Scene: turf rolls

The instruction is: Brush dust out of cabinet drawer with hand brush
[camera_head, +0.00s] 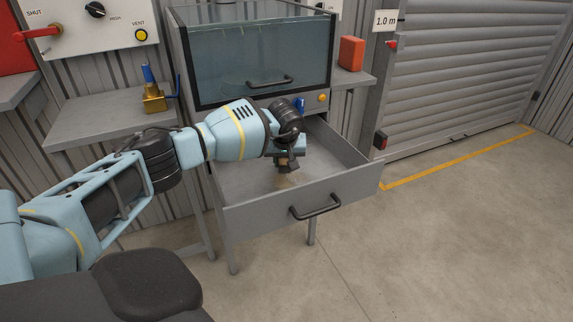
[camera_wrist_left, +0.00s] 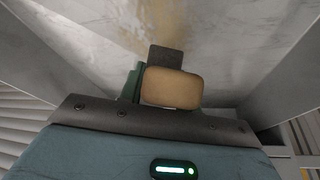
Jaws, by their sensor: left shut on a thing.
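The cabinet drawer (camera_head: 245,190) is pulled open below the glass-fronted cabinet. A patch of tan dust (camera_head: 287,182) lies on its floor near the front panel, and it also shows as a smear in the left wrist view (camera_wrist_left: 158,28). My left gripper (camera_head: 287,160) reaches down into the drawer, shut on the hand brush. The brush's tan block (camera_wrist_left: 172,88) shows in the left wrist view, with a dark part beyond it. Its bristles are hard to make out, and I cannot tell whether they touch the drawer floor. My right gripper is not in view.
The drawer's front panel with its dark handle (camera_head: 316,207) stands close to my gripper. A side table (camera_head: 100,118) at left holds a brass valve (camera_head: 154,100). A red container (camera_head: 351,53) stands right of the cabinet. The floor at right is clear.

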